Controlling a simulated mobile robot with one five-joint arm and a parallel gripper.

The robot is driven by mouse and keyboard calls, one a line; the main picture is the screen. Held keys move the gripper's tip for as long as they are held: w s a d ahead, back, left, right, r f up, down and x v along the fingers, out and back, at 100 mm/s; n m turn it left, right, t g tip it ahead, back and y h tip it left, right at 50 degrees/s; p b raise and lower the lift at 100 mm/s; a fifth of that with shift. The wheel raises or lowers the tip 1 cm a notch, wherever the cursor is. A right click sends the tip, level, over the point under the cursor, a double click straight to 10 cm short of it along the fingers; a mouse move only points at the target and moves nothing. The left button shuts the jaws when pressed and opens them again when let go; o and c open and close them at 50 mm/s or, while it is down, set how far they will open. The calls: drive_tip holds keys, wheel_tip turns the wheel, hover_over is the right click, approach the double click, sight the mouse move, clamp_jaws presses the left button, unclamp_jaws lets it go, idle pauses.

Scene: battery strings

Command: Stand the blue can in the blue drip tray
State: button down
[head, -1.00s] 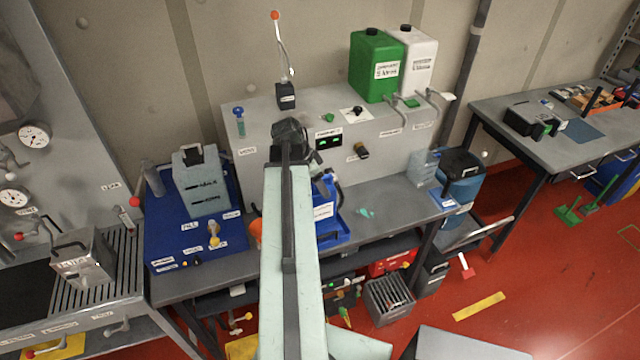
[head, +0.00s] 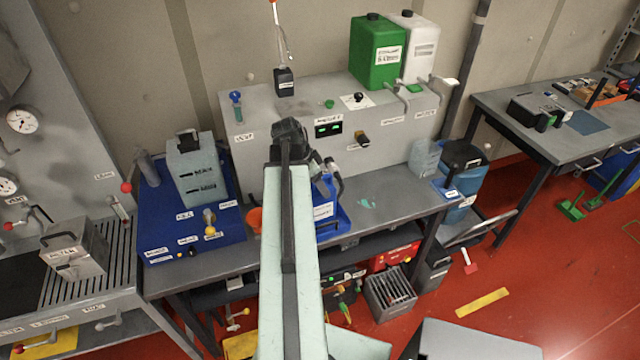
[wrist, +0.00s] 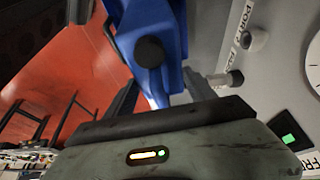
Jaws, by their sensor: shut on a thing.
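The blue can (wrist: 158,22) fills the top middle of the wrist view, with a round black knob on its near face. My gripper (wrist: 160,92) is shut on it, with dark fingers on both sides. In the head view, my gripper (head: 327,180) is largely hidden behind my arm. Blue surfaces with a white label show just right of the arm. The lower one looks like the rim of the blue drip tray (head: 341,226) on the bench. The can's base is hidden, so I cannot tell whether it touches the tray.
An orange funnel (head: 255,219) is left of my arm. A blue unit with a grey tank (head: 193,170) stands further left. The grey panel (head: 385,135) rises behind. A clear jug (head: 424,157) stands at the right. Bench top between tray and jug is mostly clear.

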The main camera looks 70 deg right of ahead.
drive_tip(key=shift+f+b, duration=0.55)
drive_tip(key=shift+c, duration=1.2)
unclamp_jaws()
drive_tip(key=p+v, duration=0.6)
drive_tip(key=v, duration=0.1)
drive_tip(key=shift+r+p, duration=0.2)
drive_tip(key=shift+p, duration=0.2)
drive_tip(key=shift+w+a+r+p, duration=0.1)
drive_tip(key=shift+w+r+p, duration=0.05)
drive_tip(key=shift+r+p, duration=0.2)
drive_tip(key=shift+f, duration=0.1)
